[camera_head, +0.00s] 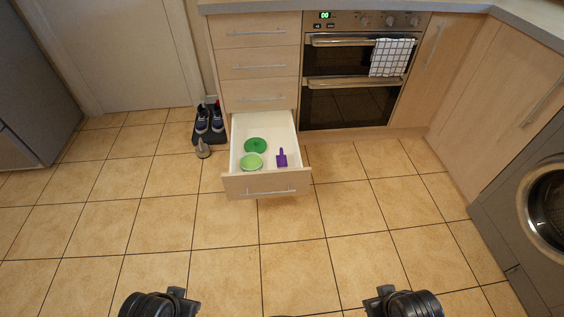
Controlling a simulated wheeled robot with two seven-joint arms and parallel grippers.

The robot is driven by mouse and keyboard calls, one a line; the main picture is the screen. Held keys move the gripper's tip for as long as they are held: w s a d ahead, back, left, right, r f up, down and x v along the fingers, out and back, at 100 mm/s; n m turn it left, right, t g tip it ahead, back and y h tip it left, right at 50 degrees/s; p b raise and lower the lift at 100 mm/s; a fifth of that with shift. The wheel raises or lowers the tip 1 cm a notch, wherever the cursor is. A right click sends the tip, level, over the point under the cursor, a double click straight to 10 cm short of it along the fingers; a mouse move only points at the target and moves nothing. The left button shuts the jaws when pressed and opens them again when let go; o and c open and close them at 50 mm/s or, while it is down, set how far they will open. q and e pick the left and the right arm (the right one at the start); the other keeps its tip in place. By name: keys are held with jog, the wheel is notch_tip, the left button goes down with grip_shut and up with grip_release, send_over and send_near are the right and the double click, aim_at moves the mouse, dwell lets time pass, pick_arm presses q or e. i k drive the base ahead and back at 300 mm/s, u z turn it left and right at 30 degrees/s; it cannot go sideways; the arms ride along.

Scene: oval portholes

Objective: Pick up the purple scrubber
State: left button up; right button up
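The purple scrubber (282,159) lies inside the open bottom drawer (237,185), toward its right side. Its narrow handle points to the back of the drawer. My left gripper (180,299) is at the bottom of the view, left of centre, and my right gripper (383,298) is at the bottom, right of centre. Both are far from the drawer and the scrubber. The fingers are too small and partly hidden to tell whether they are open or shut.
A dark green round item (255,146) and a light green bowl-like item (251,162) share the drawer. Shoes (210,118) on a dark mat and a small brown object (203,148) stand left of it. An oven (350,103) and a washing machine (540,215) are right. The tiled floor before the drawer is clear.

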aim_at(282, 157)
jog(key=z, duration=0.05)
jog(key=k, duration=0.45)
jog(key=u, duration=0.75)
jog(key=i, duration=1.4)
jog(key=u, duration=0.15)
